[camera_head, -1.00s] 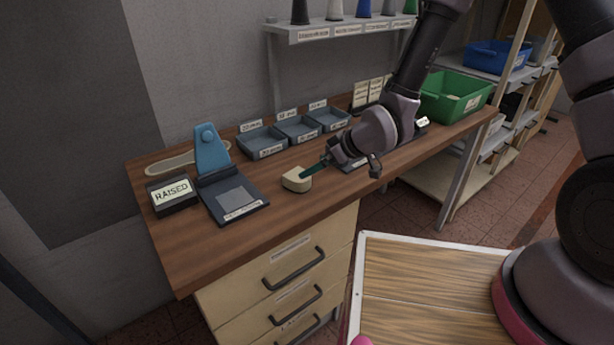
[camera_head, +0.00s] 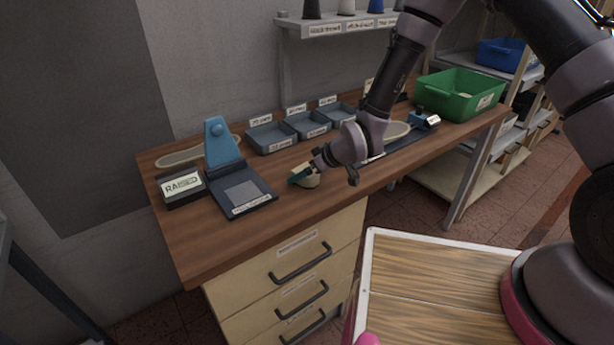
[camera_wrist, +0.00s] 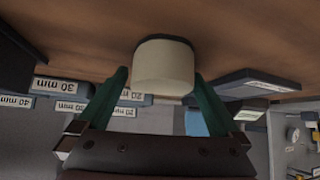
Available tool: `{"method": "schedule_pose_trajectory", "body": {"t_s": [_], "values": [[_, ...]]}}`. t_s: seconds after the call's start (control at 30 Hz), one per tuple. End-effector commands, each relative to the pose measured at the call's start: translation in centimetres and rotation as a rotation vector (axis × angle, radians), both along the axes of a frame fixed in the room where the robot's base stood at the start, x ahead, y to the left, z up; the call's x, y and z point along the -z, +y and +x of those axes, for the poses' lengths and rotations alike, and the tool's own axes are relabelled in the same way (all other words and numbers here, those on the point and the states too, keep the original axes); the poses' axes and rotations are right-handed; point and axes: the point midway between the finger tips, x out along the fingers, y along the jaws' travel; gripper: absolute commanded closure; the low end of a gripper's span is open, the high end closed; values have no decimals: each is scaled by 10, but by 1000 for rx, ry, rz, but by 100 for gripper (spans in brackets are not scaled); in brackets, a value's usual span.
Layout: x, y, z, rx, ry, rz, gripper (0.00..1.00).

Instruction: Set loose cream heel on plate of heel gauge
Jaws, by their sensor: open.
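The cream heel (camera_head: 308,180) sits on the wooden bench near its front edge, to the right of the heel gauge. The heel gauge has a dark base with a grey square plate (camera_head: 243,192) and a blue upright (camera_head: 220,142) behind it. My gripper (camera_head: 298,175) is at the heel, with its green fingers partly covering it in the head view. In the wrist view the heel (camera_wrist: 163,66) lies between the tips of the two open green fingers (camera_wrist: 160,85), with a small gap at each side. The plate is bare.
A box labelled RAISED (camera_head: 183,187) stands left of the gauge. Several grey trays (camera_head: 270,137) with mm labels line the back of the bench. A green bin (camera_head: 460,95) stands at the right end. The bench between gauge and heel is clear.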

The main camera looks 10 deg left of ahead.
Motion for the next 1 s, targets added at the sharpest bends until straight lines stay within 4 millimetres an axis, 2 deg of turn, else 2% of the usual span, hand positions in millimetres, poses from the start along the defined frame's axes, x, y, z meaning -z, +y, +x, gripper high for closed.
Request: {"method": "schedule_pose_trajectory", "body": {"t_s": [0.03,0.17,0.2,0.27,0.47,0.63,1.0], "values": [[0,0,0,0,0,0,4],[0,0,0,0,0,0,54],[0,0,0,0,0,0,69],[0,0,0,0,0,1,88],[-1,0,0,-1,-1,1,88],[-12,0,0,-1,-3,2,88],[-79,0,1,-1,-5,2,88]]}}
